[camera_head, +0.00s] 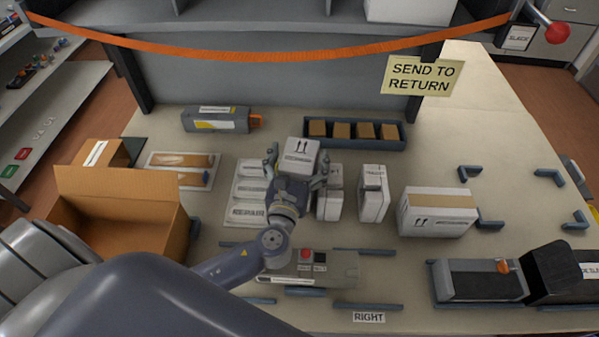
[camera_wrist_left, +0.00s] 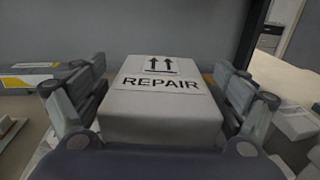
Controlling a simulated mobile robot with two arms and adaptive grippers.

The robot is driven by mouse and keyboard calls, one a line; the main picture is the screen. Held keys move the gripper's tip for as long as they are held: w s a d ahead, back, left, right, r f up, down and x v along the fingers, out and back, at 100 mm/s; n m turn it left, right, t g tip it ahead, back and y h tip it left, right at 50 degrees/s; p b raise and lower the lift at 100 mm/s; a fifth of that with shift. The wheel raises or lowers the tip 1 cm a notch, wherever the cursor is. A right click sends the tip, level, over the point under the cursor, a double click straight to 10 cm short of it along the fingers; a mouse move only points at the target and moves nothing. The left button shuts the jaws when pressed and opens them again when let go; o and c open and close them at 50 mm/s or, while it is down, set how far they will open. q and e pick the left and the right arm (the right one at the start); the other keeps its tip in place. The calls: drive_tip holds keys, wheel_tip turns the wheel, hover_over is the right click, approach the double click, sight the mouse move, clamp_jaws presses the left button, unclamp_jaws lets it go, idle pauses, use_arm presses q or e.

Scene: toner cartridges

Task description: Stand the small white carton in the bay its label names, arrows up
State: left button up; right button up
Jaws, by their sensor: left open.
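A small white carton (camera_head: 299,156) is at the middle of the table, in front of the long blue tray. In the left wrist view the carton (camera_wrist_left: 161,98) shows two black arrows pointing away from the gripper and a label reading REPAIR. My left gripper (camera_head: 297,168) is open, with one finger on each side of the carton. In the wrist view its fingers (camera_wrist_left: 160,92) stand apart from the carton's sides. What the carton rests on is hidden. My right gripper is not in view.
More white cartons (camera_head: 373,194) stand just right, one partly behind my gripper. A bigger carton (camera_head: 436,213) is farther right. White labelled pieces (camera_head: 247,213) lie left of the gripper. The blue tray (camera_head: 353,145) holds several brown boxes. An open cardboard box (camera_head: 118,235) is at left.

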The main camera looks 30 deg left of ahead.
use_arm(q)
drive_tip(key=shift+s, duration=0.1)
drive_tip(key=shift+c, duration=0.8)
drive_tip(key=shift+r, duration=0.1)
drive_tip(key=c, duration=1.9)
wheel_tip(320, 180, up, 18)
drive_tip(key=p, duration=1.5)
